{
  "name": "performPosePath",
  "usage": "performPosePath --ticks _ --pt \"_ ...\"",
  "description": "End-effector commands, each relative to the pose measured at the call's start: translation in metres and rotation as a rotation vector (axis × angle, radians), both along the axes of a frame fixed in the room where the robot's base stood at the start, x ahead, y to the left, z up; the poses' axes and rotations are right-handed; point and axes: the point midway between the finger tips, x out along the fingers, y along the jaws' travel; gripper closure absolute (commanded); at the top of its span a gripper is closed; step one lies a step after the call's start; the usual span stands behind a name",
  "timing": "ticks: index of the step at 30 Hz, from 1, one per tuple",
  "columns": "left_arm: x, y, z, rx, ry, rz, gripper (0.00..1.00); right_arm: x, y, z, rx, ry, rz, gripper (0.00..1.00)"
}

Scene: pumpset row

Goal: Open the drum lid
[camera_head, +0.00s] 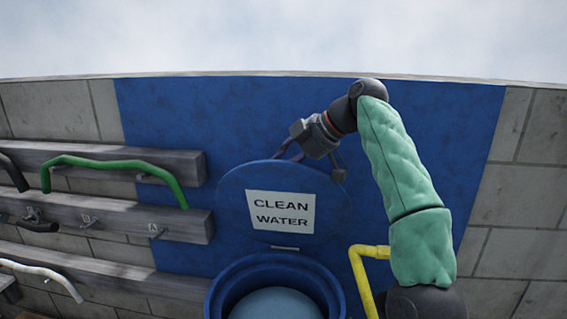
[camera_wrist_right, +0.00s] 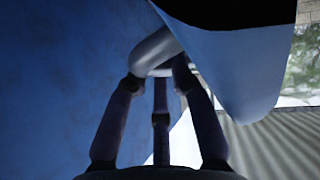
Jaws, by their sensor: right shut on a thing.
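The round blue drum lid (camera_head: 232,205) stands raised, nearly upright, in front of the blue wall panel, with a white "CLEAN WATER" label (camera_head: 281,212) facing me. Below it the blue drum (camera_head: 217,298) is open at the top, with a pale blue surface (camera_head: 276,304) inside. My right gripper (camera_head: 305,160) is at the lid's top edge. In the right wrist view its fingers (camera_wrist_right: 162,75) are closed around a pale rounded bar (camera_wrist_right: 155,48) beside the lid's blue edge (camera_wrist_right: 240,70). My left gripper is not in view.
A yellow pipe (camera_head: 360,272) rises just right of the drum, near my right arm. On the left, wooden rails (camera_head: 110,215) carry hooks, a green hose or handle (camera_head: 110,162) and a white one (camera_head: 45,272). Grey block wall flanks the blue panel (camera_head: 230,115).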

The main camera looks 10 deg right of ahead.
Motion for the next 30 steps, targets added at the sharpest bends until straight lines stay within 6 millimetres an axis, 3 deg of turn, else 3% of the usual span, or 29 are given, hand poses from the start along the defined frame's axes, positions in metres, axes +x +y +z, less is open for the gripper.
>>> performPosePath --ticks 4,5,6,20,30 --pt "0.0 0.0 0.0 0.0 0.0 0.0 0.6 0.001 0.0 -0.002 -0.002 0.003 -0.003 1.0" --pt "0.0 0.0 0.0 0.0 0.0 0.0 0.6 0.001 0.0 -0.002 -0.002 0.003 -0.003 0.68" --pt "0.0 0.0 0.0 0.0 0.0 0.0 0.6 0.001 0.0 -0.002 -0.001 0.003 -0.003 0.66" --pt "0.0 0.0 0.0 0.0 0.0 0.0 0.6 0.0 -0.003 0.001 -0.001 0.002 -0.002 0.66" --pt "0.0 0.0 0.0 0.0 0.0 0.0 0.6 -0.009 -0.019 0.006 -0.001 0.003 -0.002 0.66"
